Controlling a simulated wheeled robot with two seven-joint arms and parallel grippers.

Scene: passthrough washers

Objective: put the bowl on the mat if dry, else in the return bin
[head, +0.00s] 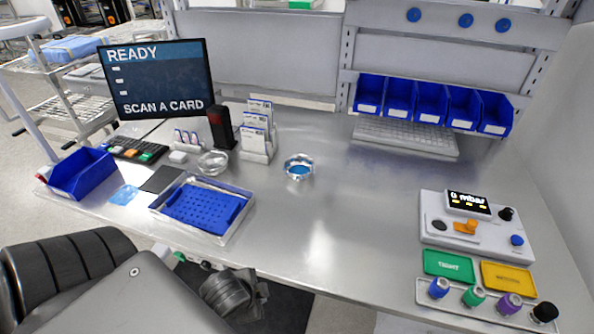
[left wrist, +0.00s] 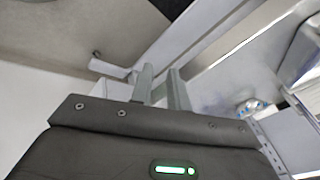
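A shiny faceted metal bowl (head: 299,167) stands upright near the middle of the bench, with blue showing inside; I cannot tell whether that is liquid. A clear round dish (head: 213,162) stands to its left. A flat black mat (head: 161,180) lies at the left, partly behind a tray. An open blue bin (head: 82,174) stands at the far left; I cannot tell for certain that it is the return bin. My left gripper (left wrist: 160,72) has its two fingers apart with nothing between them, away from the bowl. My right gripper is not in view.
A metal tray with a blue perforated insert (head: 205,207) sits at the front left. A screen (head: 155,80) reads "READY, SCAN A CARD". Card holders (head: 257,140) stand behind. A pressure device (head: 477,228) and coloured plates are at the right.

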